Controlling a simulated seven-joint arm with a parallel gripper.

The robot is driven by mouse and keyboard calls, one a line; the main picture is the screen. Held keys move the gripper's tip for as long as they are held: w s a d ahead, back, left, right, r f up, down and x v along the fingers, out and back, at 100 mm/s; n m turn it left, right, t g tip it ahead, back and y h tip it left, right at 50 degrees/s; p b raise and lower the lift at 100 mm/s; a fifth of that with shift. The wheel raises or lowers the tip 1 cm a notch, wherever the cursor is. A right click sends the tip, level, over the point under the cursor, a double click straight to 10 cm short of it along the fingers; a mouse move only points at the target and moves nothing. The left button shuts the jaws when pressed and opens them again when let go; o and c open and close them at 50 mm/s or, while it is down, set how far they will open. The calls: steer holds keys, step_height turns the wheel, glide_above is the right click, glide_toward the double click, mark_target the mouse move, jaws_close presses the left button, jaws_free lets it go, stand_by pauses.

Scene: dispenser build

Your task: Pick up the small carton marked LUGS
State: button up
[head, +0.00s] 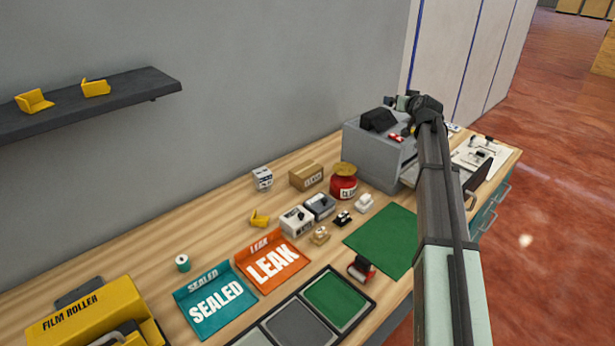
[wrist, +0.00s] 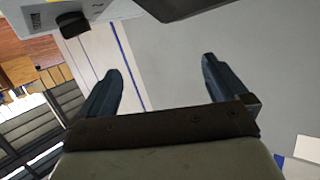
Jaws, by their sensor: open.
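No lettering that I can read clearly as LUGS shows. The small cartons on the bench in the head view are a white one with dark print (head: 262,179), a brown cardboard one (head: 306,176) and a white-topped one with dark print (head: 296,220). A grey-topped box (head: 319,207) stands beside the last. My gripper (head: 400,102) is at the far end of the arm, by the grey machine and well right of these cartons. In the wrist view my gripper (wrist: 160,68) is open, with nothing between its fingers.
The grey machine (head: 377,158) stands at the bench's right. A red jar (head: 344,186), an orange LEAK tray (head: 272,261), a teal SEALED tray (head: 216,302) and a green mat (head: 382,240) lie around the cartons. A yellow film roller (head: 90,312) is at left; a shelf (head: 85,105) hangs above.

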steer(key=a, duration=0.4)
steer(key=a+r+g+y, duration=0.1)
steer(key=a, duration=0.2)
steer(key=w+a+y, duration=0.1)
steer(key=a, duration=0.3)
steer(key=shift+a+r, duration=0.25)
steer(key=shift+a, duration=0.05)
steer(key=a+f+m+g, duration=0.1)
steer(key=a+f+g, duration=0.2)
steer(key=a, duration=0.6)
steer(key=m+g+h, duration=0.4)
steer(key=m+g, duration=0.4)
steer(key=g, duration=0.3)
glide_above(306, 168)
step_height(306, 168, down, 12)
steer(key=shift+s+d+f, duration=0.2)
steer(key=shift+d+f, duration=0.05)
steer(key=shift+d, duration=0.05)
step_height(306, 168, down, 7)
steer(key=shift+f, duration=0.1)
steer(key=shift+w+a+f, duration=0.1)
steer(key=shift+a+f, duration=0.05)
steer(key=shift+f, duration=1.2)
steer(key=shift+w+a+f, duration=0.1)
steer(key=shift+f, duration=1.25)
